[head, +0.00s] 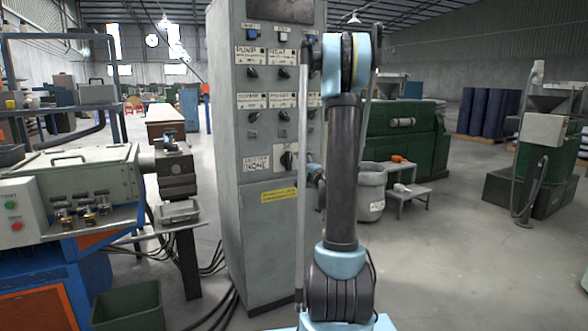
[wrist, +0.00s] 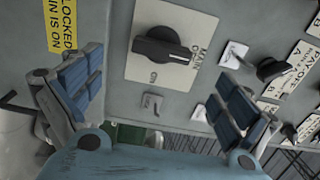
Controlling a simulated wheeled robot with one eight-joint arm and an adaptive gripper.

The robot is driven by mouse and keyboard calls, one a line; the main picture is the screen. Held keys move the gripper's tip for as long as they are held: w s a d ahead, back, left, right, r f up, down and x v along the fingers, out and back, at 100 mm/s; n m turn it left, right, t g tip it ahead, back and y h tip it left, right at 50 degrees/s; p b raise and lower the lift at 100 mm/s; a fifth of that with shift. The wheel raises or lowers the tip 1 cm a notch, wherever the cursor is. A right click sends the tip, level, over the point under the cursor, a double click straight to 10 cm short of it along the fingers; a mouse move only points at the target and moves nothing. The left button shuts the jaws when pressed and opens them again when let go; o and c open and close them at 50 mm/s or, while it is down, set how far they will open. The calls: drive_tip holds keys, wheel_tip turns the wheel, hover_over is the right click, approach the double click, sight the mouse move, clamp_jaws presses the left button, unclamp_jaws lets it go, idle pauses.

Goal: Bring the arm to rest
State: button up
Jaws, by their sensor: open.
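My arm (head: 343,170) stands bent and upright in front of the grey control cabinet (head: 262,215). My gripper (wrist: 157,95) is open and empty in the wrist view, with its blue-padded fingers spread wide. It faces the cabinet panel. A black rotary knob (wrist: 165,47) on a white plate lies ahead of the gap between the fingers, and neither finger appears to touch it. In the head view my arm mostly hides the gripper; a small part shows beside the lower cabinet front, near the main switch (head: 288,160).
Smaller knobs and labels (head: 268,73) cover the upper cabinet. A machine bench (head: 80,180) stands at left, with a green bin (head: 128,305) below. A grey bucket (head: 371,192) and small steps (head: 402,190) stand behind my arm at right. The floor (head: 450,270) at front right is clear.

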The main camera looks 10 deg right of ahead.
drive_tip(key=shift+s+d, duration=0.2)
drive_tip(key=shift+s, duration=0.45)
drive_tip(key=s+a+f+n+g+y, duration=0.15)
drive_tip(key=s+a+n+g, duration=0.35)
drive_tip(key=s, duration=0.5)
drive_tip(key=s+a+f+n+g, duration=0.2)
drive_tip(key=s+a+n+g, duration=0.15)
drive_tip(key=s+a, duration=0.45)
drive_tip(key=s+d+f+n+g+h, duration=0.2)
drive_tip(key=s+d+f, duration=0.1)
drive_tip(key=s, duration=0.6)
drive_tip(key=s+d+f+n+g+h, duration=0.2)
drive_tip(key=s+d+f, duration=0.1)
drive_tip(key=s, duration=0.6)
drive_tip(key=s+d+f+n+g+h, duration=0.2)
drive_tip(key=s+d+f+h, duration=0.1)
drive_tip(key=s, duration=0.7)
drive_tip(key=shift+d+f, duration=0.3)
drive_tip(key=shift+f, duration=0.4)
drive_tip(key=shift+s+g, duration=0.1)
drive_tip(key=shift+g, duration=0.15)
drive_tip(key=shift+w+f, duration=0.2)
drive_tip(key=shift+w, duration=0.25)
